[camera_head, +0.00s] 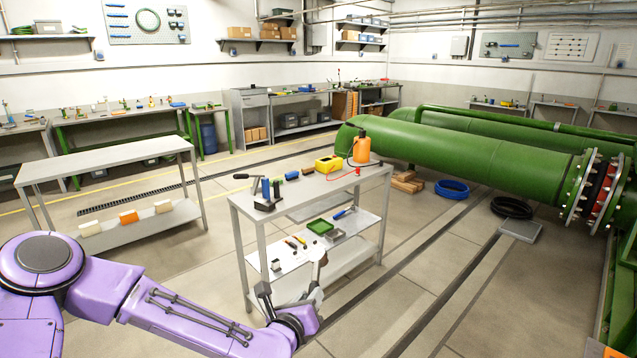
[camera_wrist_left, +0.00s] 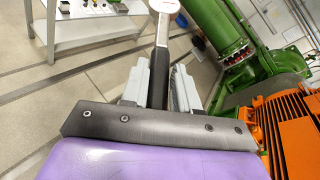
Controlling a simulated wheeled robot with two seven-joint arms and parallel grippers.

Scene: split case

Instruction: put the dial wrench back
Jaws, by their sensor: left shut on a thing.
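In the left wrist view my left gripper (camera_wrist_left: 159,82) is shut on the dial wrench (camera_wrist_left: 162,35). Its dark handle stands between the two grey fingers, and its round silver head is cut by the top edge. In the head view my left gripper (camera_head: 290,298) is low in front of the grey two-level cart (camera_head: 235,205). A pale piece that looks like the wrench head (camera_head: 319,256) shows above the fingers, overlapping the cart's lower tray. I cannot tell the exact gap to the cart. My right gripper is not in view.
Another grey table (camera_head: 110,158) stands left. Green pipes (camera_head: 470,145) run at right.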

